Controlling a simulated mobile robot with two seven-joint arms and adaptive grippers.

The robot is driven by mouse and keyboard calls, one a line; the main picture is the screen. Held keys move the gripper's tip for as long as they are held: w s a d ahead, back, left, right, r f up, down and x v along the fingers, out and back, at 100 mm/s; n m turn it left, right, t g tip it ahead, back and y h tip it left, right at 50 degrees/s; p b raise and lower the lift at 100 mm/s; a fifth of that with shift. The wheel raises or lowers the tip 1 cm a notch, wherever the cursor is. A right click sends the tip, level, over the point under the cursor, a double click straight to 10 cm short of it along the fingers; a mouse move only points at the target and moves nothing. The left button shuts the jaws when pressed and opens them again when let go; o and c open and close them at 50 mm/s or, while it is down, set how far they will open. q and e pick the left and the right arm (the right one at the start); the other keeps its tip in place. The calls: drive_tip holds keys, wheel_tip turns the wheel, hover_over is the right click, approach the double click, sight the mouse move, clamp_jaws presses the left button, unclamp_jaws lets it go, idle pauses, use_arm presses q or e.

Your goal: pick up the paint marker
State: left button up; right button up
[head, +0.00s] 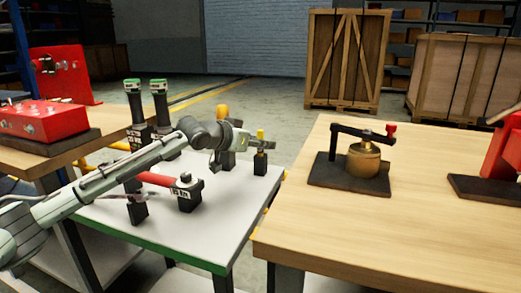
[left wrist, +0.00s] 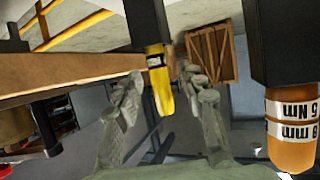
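The paint marker (head: 260,134) has a yellow upper part and stands upright in a small black holder on the white table (head: 222,207). It also shows upside down in the left wrist view, as a yellow body (left wrist: 162,90) with a white printed band below the dark holder. My left gripper (head: 248,143) is at the marker's left side in the head view. In the left wrist view its two fingers (left wrist: 168,98) are spread, with the yellow part between them and visible space on both sides. Contact is not visible. My right gripper is not in view.
An orange-handled tool (head: 222,110) stands close behind my left gripper; its printed handle (left wrist: 292,125) looms large in the left wrist view. A wooden table (head: 420,225) with a brass fixture (head: 363,160) borders the right.

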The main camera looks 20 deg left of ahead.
use_arm(q)
drive_tip(key=shift+w, duration=0.1)
clamp_jaws()
drive_tip(key=shift+r, duration=0.3)
wheel_tip(320, 180, up, 28)
drive_tip(key=p, duration=0.1)
drive_tip(key=shift+f+p, duration=0.25)
drive_tip(key=shift+p, duration=0.05)
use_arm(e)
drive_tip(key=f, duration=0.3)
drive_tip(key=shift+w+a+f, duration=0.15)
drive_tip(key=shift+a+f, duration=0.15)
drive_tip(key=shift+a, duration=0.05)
